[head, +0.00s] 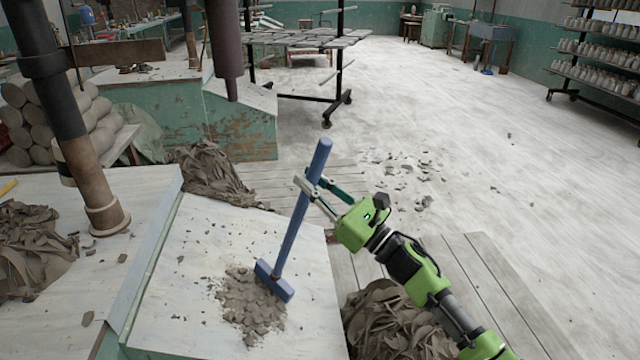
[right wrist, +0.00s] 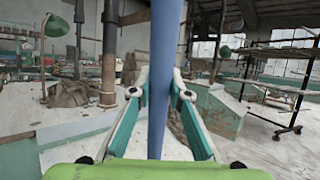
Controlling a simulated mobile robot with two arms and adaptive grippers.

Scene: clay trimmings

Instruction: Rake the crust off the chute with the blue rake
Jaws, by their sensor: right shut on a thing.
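The blue rake (head: 297,215) stands tilted over the pale chute (head: 190,235), its handle leaning to the upper right. Its head rests at the right side of the crust (head: 247,305), a patch of brown-grey clay crumbs on the chute. My right gripper (head: 308,186) is shut on the upper part of the handle. In the right wrist view the handle (right wrist: 165,70) runs upright between the two fingers; the rake head is hidden there. My left gripper is not in view.
Clay trimmings are heaped below the chute's right edge (head: 385,320), behind it (head: 210,175) and on the left bench (head: 30,250). A brown pipe (head: 85,165) rises at the left. A black wheeled rack (head: 300,80) stands behind. The floor at right is mostly open.

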